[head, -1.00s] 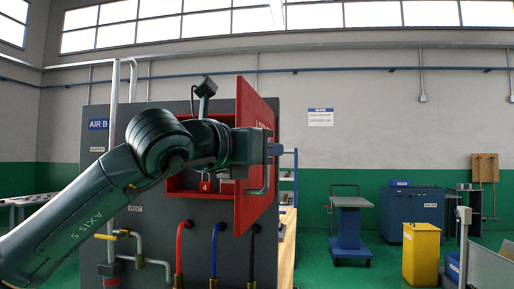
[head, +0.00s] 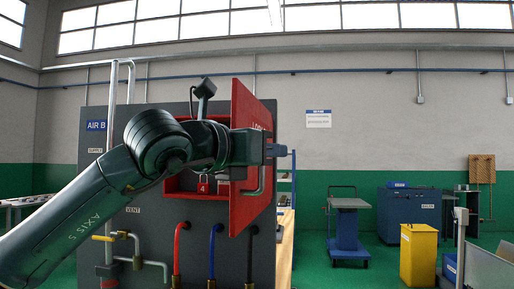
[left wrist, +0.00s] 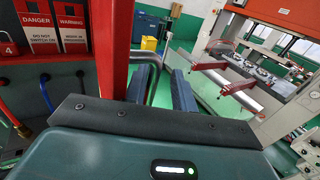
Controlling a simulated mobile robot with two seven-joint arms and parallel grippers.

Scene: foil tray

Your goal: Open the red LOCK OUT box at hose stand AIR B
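The red LOCK OUT box (head: 178,184) is on the dark panel of hose stand AIR B (head: 96,126). Its red door (head: 243,205) stands swung out from the box, so part of the inside shows. A red padlock or tag marked 4 (head: 203,188) shows there. The door has a grey bar handle (head: 261,182). My left gripper (head: 277,151) is at the door's outer face by the handle. In the left wrist view its fingers (left wrist: 164,90) are apart, with the handle bar between them and a gap on the right. My right gripper is not in view.
Red, blue and black hoses (head: 215,245) hang below the box. A yellow valve handle (head: 104,238) and pipes are at lower left. A cart (head: 347,205), a yellow bin (head: 419,255) and a blue cabinet (head: 408,220) stand at right. Green floor between is clear.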

